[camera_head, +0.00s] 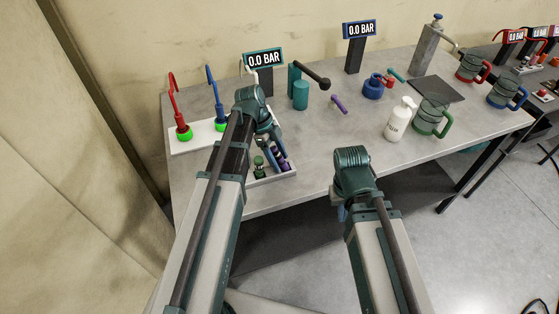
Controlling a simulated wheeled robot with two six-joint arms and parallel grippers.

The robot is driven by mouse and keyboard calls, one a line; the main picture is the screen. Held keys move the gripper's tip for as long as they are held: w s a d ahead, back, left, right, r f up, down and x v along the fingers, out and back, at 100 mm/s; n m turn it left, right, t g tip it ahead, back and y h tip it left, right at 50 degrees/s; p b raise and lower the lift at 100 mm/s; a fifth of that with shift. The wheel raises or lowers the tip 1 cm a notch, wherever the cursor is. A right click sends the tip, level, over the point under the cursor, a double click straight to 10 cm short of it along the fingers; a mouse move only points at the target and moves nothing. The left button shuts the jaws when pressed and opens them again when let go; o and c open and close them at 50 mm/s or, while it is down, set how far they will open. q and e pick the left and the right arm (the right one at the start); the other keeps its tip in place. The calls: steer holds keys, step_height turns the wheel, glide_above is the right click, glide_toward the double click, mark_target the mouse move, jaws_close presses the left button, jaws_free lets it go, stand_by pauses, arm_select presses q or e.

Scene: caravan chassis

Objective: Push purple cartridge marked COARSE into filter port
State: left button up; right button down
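A pale tray (289,174) near the front edge of the table holds dark purple cartridges (283,164) and a green cartridge (259,168). Any COARSE mark is too small to read. My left gripper (274,143) is over the tray, pointing down close to the purple cartridges. Its fingers are small and partly hidden, so I cannot tell whether they hold one. My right gripper (341,209) is low at the table's front edge, mostly hidden by its own wrist, away from the tray. I cannot tell which fixture is the filter port; a teal cylinder fixture (300,95) with a dark lever stands behind the tray.
A white board (185,142) with red and blue hoses stands left. A small purple piece (338,104), a blue ring (373,87), a white bottle (398,120) and a green mug (430,117) are to the right. Gauges (264,59) read 0.0 BAR. The table's front middle is clear.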

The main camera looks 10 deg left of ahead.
arm_select(q)
jaws_close()
arm_select(e)
steer(key=shift+r, duration=0.1)
